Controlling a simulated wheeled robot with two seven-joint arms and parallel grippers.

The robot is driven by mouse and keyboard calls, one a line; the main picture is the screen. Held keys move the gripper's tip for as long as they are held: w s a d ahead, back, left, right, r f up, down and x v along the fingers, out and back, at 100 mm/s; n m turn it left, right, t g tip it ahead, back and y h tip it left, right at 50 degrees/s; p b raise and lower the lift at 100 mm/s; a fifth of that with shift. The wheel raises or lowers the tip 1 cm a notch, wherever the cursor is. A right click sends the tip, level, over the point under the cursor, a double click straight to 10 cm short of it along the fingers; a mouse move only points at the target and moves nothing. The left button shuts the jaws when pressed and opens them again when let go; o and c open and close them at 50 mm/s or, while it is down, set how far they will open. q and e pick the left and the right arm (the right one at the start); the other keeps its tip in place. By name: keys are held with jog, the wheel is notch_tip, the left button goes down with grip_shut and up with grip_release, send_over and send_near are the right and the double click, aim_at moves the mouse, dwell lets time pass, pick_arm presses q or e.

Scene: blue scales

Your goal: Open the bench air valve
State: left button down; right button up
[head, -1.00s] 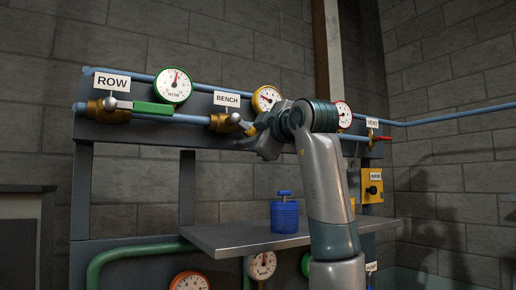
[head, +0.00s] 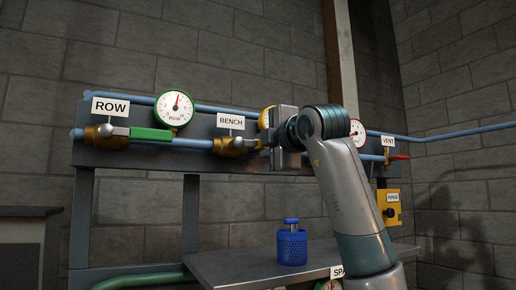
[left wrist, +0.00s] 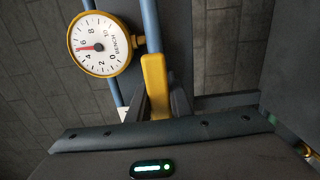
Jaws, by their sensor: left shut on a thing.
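The bench valve (head: 228,144) is a brass body on the lower blue pipe, under the BENCH label (head: 231,122). Its yellow lever (left wrist: 156,75) runs nearly in line with the blue pipe in the left wrist view. My left gripper (head: 268,143) is shut on this lever, with a dark finger on either side (left wrist: 160,104). In the head view the gripper hides most of the lever. The yellow-rimmed BENCH gauge (left wrist: 100,44) reads roughly 5; in the head view only part of its rim (head: 265,117) shows. My right gripper is not in view.
Left of it, the ROW valve has a green lever (head: 151,134) along the pipe. The ROW gauge (head: 174,107) is above. The VENT valve's red lever (head: 399,157) is at right. A blue canister (head: 291,246) stands on the metal shelf (head: 225,268) below.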

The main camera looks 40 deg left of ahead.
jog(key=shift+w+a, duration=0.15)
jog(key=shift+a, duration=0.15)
pick_arm(q)
jog(key=c, duration=1.6)
grip_release()
jog(key=shift+s+d, duration=0.1)
jog(key=shift+d, duration=0.05)
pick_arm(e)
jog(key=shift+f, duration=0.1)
